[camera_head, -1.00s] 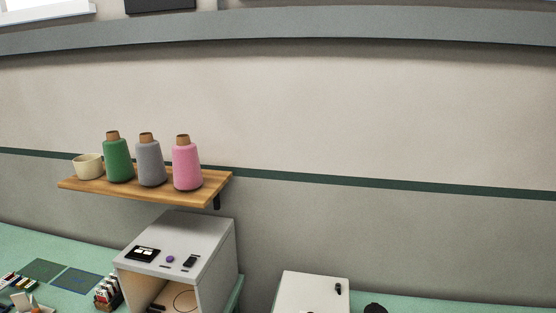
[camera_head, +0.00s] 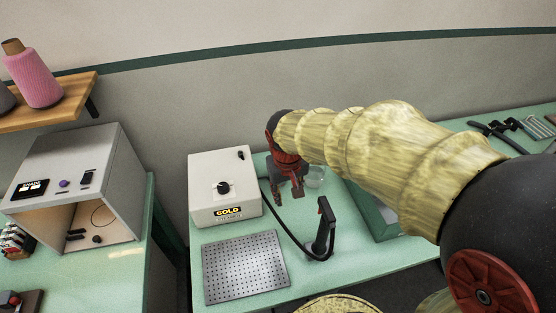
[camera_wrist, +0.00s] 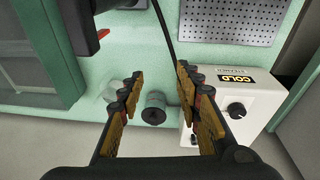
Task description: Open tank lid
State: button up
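A small grey cylinder with a dark round top (camera_wrist: 154,108) stands on the green table. In the wrist view it lies between my gripper's fingers, nearer the left one; I cannot tell whether it is the tank lid. My gripper (camera_wrist: 160,76) is open, with clear space between its orange-padded fingers. In the head view my gripper (camera_head: 289,193) points down to the right of the white steamer box (camera_head: 224,190). The box has a black dial and a "COLD" display; the wrist view shows it at right (camera_wrist: 245,100). The head view does not show the cylinder clearly.
A clear cup (camera_head: 316,177) stands close beside my gripper. A black steam handle (camera_head: 322,232) with a hose stands in front. A perforated metal plate (camera_head: 245,267) lies before the box. A green-framed tray (camera_head: 375,215) is at right, partly behind my arm.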

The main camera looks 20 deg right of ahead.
jog(key=w+d+f+m+t+h, duration=0.1)
jog(key=w+d+f+m, duration=0.15)
jog(key=w, duration=0.65)
jog(key=w+d+f+m+t, duration=0.1)
jog(key=w+d+f+m, duration=0.15)
jog(key=w, duration=0.65)
jog(key=x, duration=0.6)
jog(key=shift+d+f, duration=0.2)
jog(key=shift+d, duration=0.1)
jog(key=shift+c, duration=0.4)
jog(key=c, duration=0.8)
grip_shut()
